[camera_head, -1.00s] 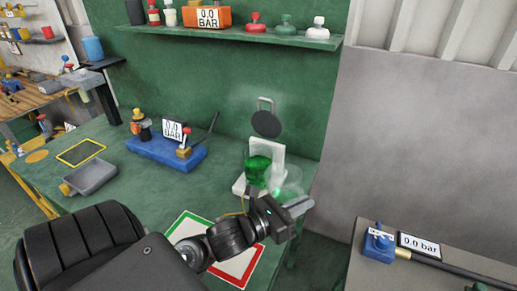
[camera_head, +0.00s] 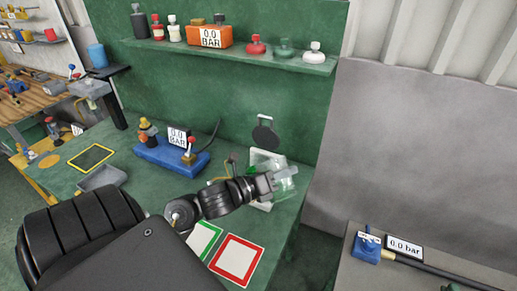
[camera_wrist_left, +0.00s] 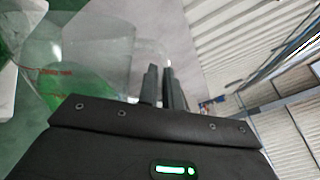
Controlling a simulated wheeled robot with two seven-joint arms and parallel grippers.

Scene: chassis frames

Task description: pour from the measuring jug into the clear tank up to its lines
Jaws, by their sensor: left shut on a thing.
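My left gripper (camera_head: 282,178) is over the right end of the green bench, shut on the clear measuring jug. In the left wrist view the jug (camera_wrist_left: 105,50) has red marks on its wall, and its clear loop is at the dark fingers (camera_wrist_left: 165,85). Bright green shows low through the jug's side; I cannot tell how much liquid it holds. In the head view a pale, see-through shape (camera_head: 264,158) stands behind the gripper, where clear walls overlap. I cannot separate the clear tank from the jug there, and its lines and level are hidden. My right gripper is not in view.
A round black disc (camera_head: 265,134) stands behind the gripper. A blue gauge unit (camera_head: 165,155) and a grey tray (camera_head: 102,178) stand to the left. Red-bordered (camera_head: 237,261) and green-bordered squares lie in front. A shelf (camera_head: 285,60) is above; a grey bench is at right.

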